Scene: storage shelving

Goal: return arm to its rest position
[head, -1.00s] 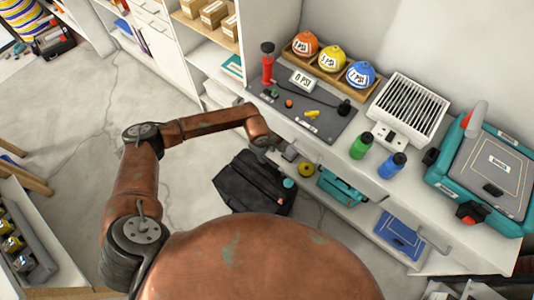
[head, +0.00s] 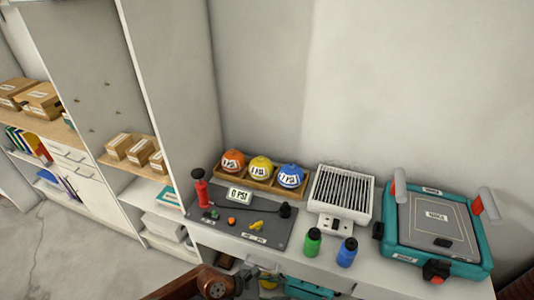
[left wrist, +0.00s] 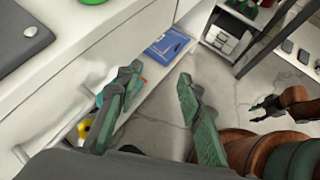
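My left arm (head: 212,284), copper-coloured, shows only at the bottom edge of the head view, in front of the counter. Most of it is out of frame. In the left wrist view my left gripper (left wrist: 158,78) has its two green fingers spread apart with nothing between them. It hangs beside the counter front, above the floor and a low shelf. At the right of the left wrist view, my right gripper (left wrist: 264,108) is small and dark at the end of a copper arm. Its prongs look apart and empty.
The counter (head: 385,288) holds a grey panel with a red pump (head: 201,190), three labelled balls, a white vented box (head: 340,198), green and blue bottles and a teal case (head: 465,262). Shelves with boxes stand left. A blue case (left wrist: 167,45) lies on the low shelf. Open floor lies beyond it.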

